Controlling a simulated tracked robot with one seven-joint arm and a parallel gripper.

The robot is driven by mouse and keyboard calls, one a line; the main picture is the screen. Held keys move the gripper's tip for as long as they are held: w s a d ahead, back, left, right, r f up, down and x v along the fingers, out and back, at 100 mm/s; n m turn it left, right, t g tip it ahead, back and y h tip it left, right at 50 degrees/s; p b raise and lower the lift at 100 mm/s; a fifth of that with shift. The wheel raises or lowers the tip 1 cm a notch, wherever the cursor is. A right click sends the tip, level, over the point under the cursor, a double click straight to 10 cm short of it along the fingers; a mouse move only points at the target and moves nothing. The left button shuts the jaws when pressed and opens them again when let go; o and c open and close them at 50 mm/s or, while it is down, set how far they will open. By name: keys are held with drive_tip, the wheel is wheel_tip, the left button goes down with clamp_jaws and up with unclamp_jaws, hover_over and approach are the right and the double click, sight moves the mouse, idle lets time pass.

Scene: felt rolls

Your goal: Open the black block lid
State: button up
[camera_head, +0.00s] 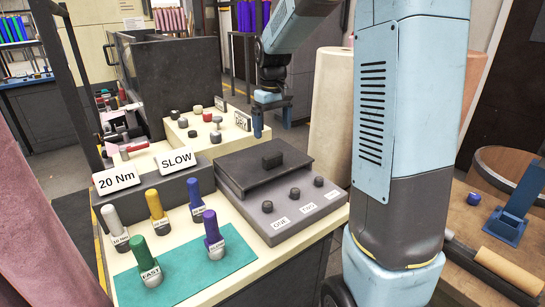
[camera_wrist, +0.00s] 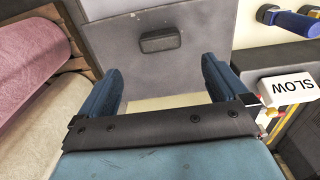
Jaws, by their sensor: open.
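The dark block (camera_head: 290,228) sits on the bench in the head view, with three small knobs and white labels along its front. Its dark lid (camera_head: 240,168) lies shut on top, with a short black handle (camera_head: 272,160) near the middle. In the wrist view the lid (camera_wrist: 215,30) fills the top centre, and its handle (camera_wrist: 160,39) lies beyond my fingers. My gripper (camera_head: 259,122) hangs behind the block in the head view. Its two blue fingers (camera_wrist: 160,78) are spread apart in the wrist view, with nothing between them and apart from the handle.
Several coloured-handled tools (camera_head: 157,212) stand left of the block, some on a teal mat (camera_head: 190,265). Signs reading SLOW (camera_head: 177,160) and 20 Nm (camera_head: 118,180) stand behind them. A cream block with knobs (camera_head: 190,140) and a dark box (camera_head: 175,80) are at the back.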

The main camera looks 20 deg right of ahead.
sight(273, 154)
wheel_tip(273, 154, down, 11)
drive_tip(key=shift+r, duration=0.1)
idle(0.3)
drive_tip(key=c, duration=1.4)
drive_tip(key=shift+d+r, duration=0.1)
